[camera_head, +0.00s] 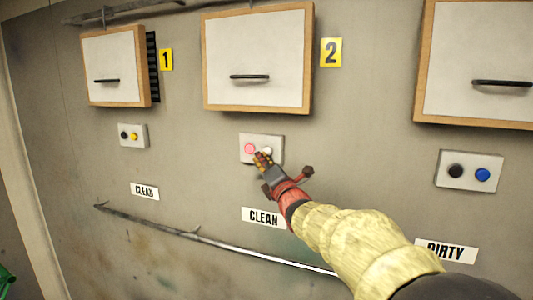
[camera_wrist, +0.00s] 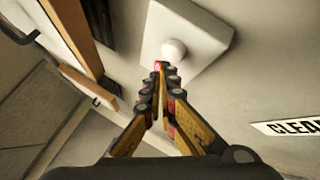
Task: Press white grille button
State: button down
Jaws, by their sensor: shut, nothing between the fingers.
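The white button (camera_wrist: 173,49) is a round knob on a pale switch plate (camera_wrist: 205,42) in the wrist view. In the head view the white button (camera_head: 267,150) shows only in part behind my fingertips, to the right of a pink button (camera_head: 250,148) on the same plate (camera_head: 277,142). My gripper (camera_head: 262,158) has its fingers together and empty. In the wrist view its fingertips (camera_wrist: 164,68) lie just below the white button's picture. I cannot tell whether they touch it.
Above the plate is the framed door marked 2 (camera_head: 257,60); a CLEAN label (camera_head: 263,217) is below. Other button plates are at left (camera_head: 133,136) and right (camera_head: 469,171). A metal rail (camera_head: 250,250) runs along the wall below.

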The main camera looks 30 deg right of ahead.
jog(key=shift+w+d+b, duration=0.15)
jog(key=shift+b, duration=0.15)
jog(key=shift+w+d+b, duration=0.15)
jog(key=shift+d+b, duration=0.05)
jog(key=shift+b, duration=0.1)
jog(key=shift+w+d, duration=0.25)
jog(key=shift+d, duration=0.1)
dwell(1.0)
jog(key=shift+s+a+b, duration=0.1)
jog(key=shift+a+b, duration=0.05)
jog(key=shift+b, duration=0.35)
jog(key=shift+s+a+b, duration=0.45)
jog(key=shift+a+b, duration=0.1)
jog(key=shift+b, duration=0.25)
